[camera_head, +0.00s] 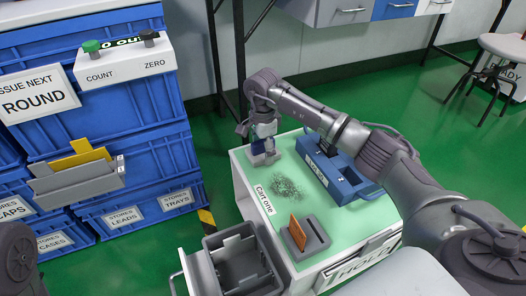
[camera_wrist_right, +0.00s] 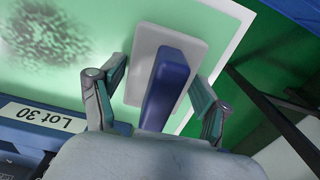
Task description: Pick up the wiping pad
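The wiping pad is a pale grey plate with a blue handle; it lies at the far left corner of the cart top (camera_head: 250,172). In the right wrist view the wiping pad (camera_wrist_right: 168,85) is seen from above, its blue handle between my fingers. My right gripper (camera_head: 262,138) points down over the pad and hides part of it in the head view. In the right wrist view the right gripper (camera_wrist_right: 158,82) is open, one finger on each side of the handle, with gaps visible. My left gripper is not in view.
A dark speckled patch (camera_head: 287,188) marks the cart top. A grey bin (camera_head: 240,262) adjoins the cart. Blue crates (camera_head: 150,165) are stacked left.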

